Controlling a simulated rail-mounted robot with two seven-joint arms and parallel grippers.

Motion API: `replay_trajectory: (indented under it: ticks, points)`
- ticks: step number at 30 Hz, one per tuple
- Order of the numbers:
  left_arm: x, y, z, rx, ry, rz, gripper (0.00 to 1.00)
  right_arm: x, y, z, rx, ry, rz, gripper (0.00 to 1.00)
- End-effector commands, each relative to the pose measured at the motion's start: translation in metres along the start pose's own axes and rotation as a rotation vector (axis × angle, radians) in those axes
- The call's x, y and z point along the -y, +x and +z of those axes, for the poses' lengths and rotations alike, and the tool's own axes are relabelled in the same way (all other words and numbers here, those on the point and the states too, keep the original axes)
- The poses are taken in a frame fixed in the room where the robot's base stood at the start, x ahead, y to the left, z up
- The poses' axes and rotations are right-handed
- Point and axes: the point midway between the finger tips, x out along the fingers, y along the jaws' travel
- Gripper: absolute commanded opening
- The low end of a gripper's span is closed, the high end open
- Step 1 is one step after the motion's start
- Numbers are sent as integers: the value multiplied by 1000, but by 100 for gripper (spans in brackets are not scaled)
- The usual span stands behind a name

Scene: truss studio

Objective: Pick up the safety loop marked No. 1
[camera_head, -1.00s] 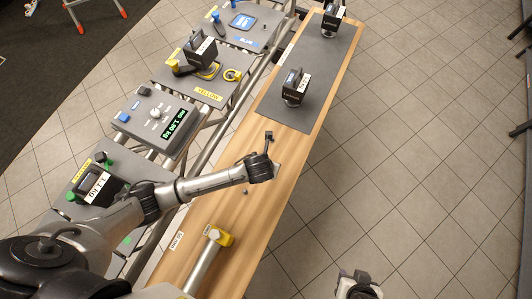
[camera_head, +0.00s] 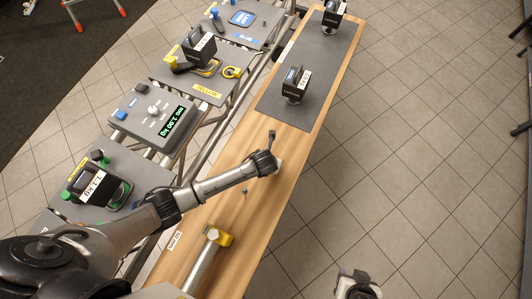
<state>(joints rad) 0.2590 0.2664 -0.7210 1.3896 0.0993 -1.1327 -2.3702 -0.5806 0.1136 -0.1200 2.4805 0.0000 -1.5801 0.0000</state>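My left arm reaches in from the left over the wooden bench (camera_head: 222,214). Its gripper (camera_head: 271,137) is above the bench's middle; the fingers are small and dark, so their opening is unclear. A small pale piece (camera_head: 279,166) shows beside the wrist; I cannot tell what it is. A small dark item (camera_head: 245,191) lies on the bench below the forearm. My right gripper (camera_head: 357,284) is at the bottom edge over the floor, its fingers unclear. A yellow ring (camera_head: 231,72) lies on the yellow-labelled panel. No marking "No. 1" is readable on anything.
A dark block (camera_head: 296,84) and another (camera_head: 333,12) stand on the grey mat (camera_head: 325,55). A yellow-ended grey tube (camera_head: 208,262) lies on the near bench. Labelled panels, a display box (camera_head: 157,117) and a weight block (camera_head: 92,186) line the left. Tiled floor is free at right.

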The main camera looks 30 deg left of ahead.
Motion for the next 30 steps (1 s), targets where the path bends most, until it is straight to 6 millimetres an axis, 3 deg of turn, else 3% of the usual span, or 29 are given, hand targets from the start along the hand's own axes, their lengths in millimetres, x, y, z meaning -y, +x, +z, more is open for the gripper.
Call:
replay_trajectory:
  ticks: [8, 19, 30]
  points:
    - [0, 2, 0, 1, 0, 0, 38, -1, 0, 0, 1, -3, 2, 43]
    - [0, 2, 0, 0, 0, 0, 3, -3, 0, 1, 2, -11, 8, 43]
    - [0, -3, 2, 0, 0, 0, 0, -2, -1, 0, 1, -6, 5, 43]
